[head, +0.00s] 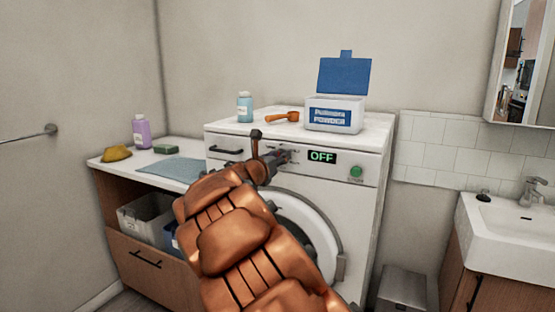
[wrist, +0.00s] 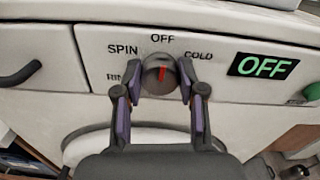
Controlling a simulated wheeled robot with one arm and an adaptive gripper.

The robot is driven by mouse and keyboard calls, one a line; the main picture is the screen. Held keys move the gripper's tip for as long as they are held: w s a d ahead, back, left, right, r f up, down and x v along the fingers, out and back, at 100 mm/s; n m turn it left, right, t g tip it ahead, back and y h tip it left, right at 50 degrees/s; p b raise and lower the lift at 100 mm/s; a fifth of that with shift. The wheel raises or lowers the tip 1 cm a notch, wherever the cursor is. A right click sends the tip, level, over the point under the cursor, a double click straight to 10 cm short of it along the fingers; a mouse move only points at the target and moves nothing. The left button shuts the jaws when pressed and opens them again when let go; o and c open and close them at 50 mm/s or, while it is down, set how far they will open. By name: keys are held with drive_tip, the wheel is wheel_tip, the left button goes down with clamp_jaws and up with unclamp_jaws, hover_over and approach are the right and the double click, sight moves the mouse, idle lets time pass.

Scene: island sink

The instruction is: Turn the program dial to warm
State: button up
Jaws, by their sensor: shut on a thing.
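The program dial (wrist: 159,73) is a round dark knob with a red pointer on the washing machine's front panel. Its pointer points up at the OFF label. SPIN is at its upper left and COLD at its upper right. A label starting "RIN" at the left is partly hidden, and I cannot see a warm label. The green display (wrist: 263,66) reads OFF, also in the head view (head: 322,157). My gripper (wrist: 159,78) is shut on the dial, one finger on each side. In the head view my gripper (head: 276,158) reaches the panel and hides the dial.
The washing machine (head: 372,205) has a green button (head: 356,172) right of the display. On its top stand a powder box (head: 334,126) with an open blue lid, an orange scoop (head: 280,117) and a blue bottle (head: 245,107). A counter (head: 140,164) is left, a sink (head: 515,215) right.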

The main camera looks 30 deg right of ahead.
drive_tip(key=shift+s+d+f+m+b, duration=0.1)
drive_tip(key=shift+f+m+b, duration=0.05)
drive_tip(key=shift+m+b, duration=5.2)
drive_tip(key=shift+s+f+m+b, duration=0.1)
drive_tip(key=shift+f+m+b, duration=0.05)
drive_tip(key=shift+m+b, duration=5.15)
drive_tip(key=shift+m+p, duration=0.65)
drive_tip(key=shift+m, duration=0.3)
drive_tip(key=o, duration=1.1)
drive_tip(key=shift+r, duration=0.1)
drive_tip(key=shift+o, duration=0.2)
drive_tip(key=v, duration=1.2)
